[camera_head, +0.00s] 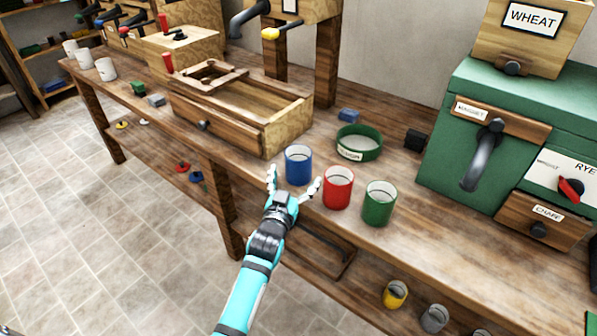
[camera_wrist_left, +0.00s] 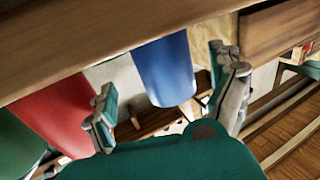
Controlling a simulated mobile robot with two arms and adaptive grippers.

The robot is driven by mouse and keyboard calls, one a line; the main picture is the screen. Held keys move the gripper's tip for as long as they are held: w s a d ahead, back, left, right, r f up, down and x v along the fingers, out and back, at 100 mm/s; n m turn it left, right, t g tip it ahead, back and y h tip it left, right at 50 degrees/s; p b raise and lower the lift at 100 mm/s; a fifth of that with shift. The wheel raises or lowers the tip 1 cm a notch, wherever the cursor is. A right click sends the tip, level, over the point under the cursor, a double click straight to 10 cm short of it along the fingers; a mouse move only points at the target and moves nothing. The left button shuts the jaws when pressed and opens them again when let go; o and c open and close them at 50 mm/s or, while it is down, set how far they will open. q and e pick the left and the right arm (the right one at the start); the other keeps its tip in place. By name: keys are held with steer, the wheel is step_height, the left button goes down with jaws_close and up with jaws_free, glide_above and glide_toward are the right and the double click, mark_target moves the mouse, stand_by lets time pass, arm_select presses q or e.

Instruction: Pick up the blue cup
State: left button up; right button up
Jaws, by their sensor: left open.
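The blue cup (camera_head: 298,165) stands upright on the wooden bench, at the left of a row with a red cup (camera_head: 338,187) and a green cup (camera_head: 379,203). My left gripper (camera_head: 294,184) is open and empty, its fingers spread just in front of the blue cup. In the left wrist view the blue cup (camera_wrist_left: 165,72) shows between and beyond the two open fingers (camera_wrist_left: 168,98). I cannot tell whether either finger touches it. The red cup (camera_wrist_left: 62,112) is beside one finger there. My right gripper is not in view.
A green round container (camera_head: 359,143) and a small blue block (camera_head: 348,115) lie behind the cups. A wooden drawer box (camera_head: 240,115) stands left, and a green machine (camera_head: 510,135) stands right. Several cups sit on the lower shelf. White cups (camera_head: 106,69) stand at the far left.

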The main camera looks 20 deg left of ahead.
mark_target(302, 157)
arm_select(q)
steer(key=w, duration=0.5)
steer(key=shift+a+r, duration=0.15)
steer(key=shift+a, duration=0.15)
steer(key=shift+c, duration=0.4)
steer(key=shift+r, duration=0.1)
steer(key=c, duration=1.3)
